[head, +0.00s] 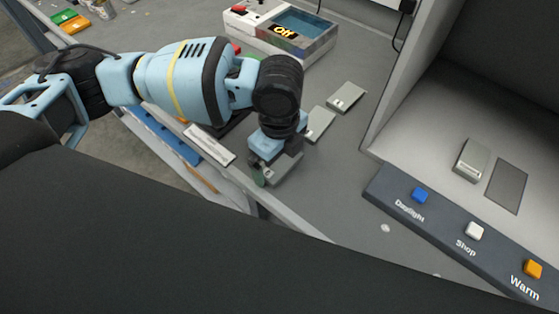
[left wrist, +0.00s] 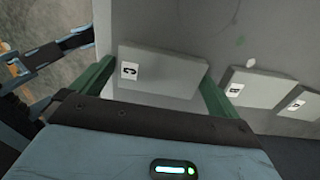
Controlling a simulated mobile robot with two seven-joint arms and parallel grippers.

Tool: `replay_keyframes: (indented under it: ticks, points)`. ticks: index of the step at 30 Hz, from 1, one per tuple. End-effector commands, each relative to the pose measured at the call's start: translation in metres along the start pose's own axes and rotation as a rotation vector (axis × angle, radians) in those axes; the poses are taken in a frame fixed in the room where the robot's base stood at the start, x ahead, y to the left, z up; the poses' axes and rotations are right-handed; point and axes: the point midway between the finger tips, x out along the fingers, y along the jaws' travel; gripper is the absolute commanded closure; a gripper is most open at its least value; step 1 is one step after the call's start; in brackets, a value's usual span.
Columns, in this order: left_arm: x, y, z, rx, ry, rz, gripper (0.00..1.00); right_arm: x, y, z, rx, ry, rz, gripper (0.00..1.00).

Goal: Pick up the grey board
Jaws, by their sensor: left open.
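A grey board (head: 286,172) lies on the grey bench near its front edge, partly hidden by my left gripper (head: 268,170). In the left wrist view this board (left wrist: 175,69) has a small white label with a black mark. The gripper's green fingers (left wrist: 157,80) stand open at either side of it; I cannot tell whether they touch it. Two similar grey boards lie beyond it, a nearer one (head: 320,123) and a farther one (head: 346,97). They also show in the left wrist view, one in the middle right (left wrist: 262,90) and one at the edge (left wrist: 301,106). My right gripper is not in view.
A light booth at the right holds another grey panel (head: 472,158) and a dark grey patch (head: 507,186). Its front strip (head: 440,228) has blue, white and orange buttons. A white labelled strip (head: 208,145) lies left of the gripper.

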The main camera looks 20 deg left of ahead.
Motion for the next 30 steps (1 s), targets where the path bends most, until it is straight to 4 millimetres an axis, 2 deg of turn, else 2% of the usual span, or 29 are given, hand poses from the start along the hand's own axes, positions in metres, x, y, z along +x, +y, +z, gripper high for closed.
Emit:
replay_keyframes:
  ticks: [4,11,22,26,30]
  points:
    - [-0.001,0.0,0.0,0.0,0.0,-0.001,0.03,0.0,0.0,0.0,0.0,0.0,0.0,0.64]
    - [-0.001,0.0,0.0,0.0,0.0,-0.001,0.32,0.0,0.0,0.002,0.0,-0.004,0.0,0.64]
    - [-0.006,-0.001,0.0,0.001,0.001,-0.003,0.33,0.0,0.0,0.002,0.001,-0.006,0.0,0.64]
    - [-0.018,-0.001,0.0,0.001,0.0,-0.004,0.33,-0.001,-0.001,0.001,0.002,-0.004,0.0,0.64]
    - [-0.039,-0.001,0.0,0.001,0.001,-0.005,0.33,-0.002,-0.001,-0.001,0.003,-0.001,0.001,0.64]
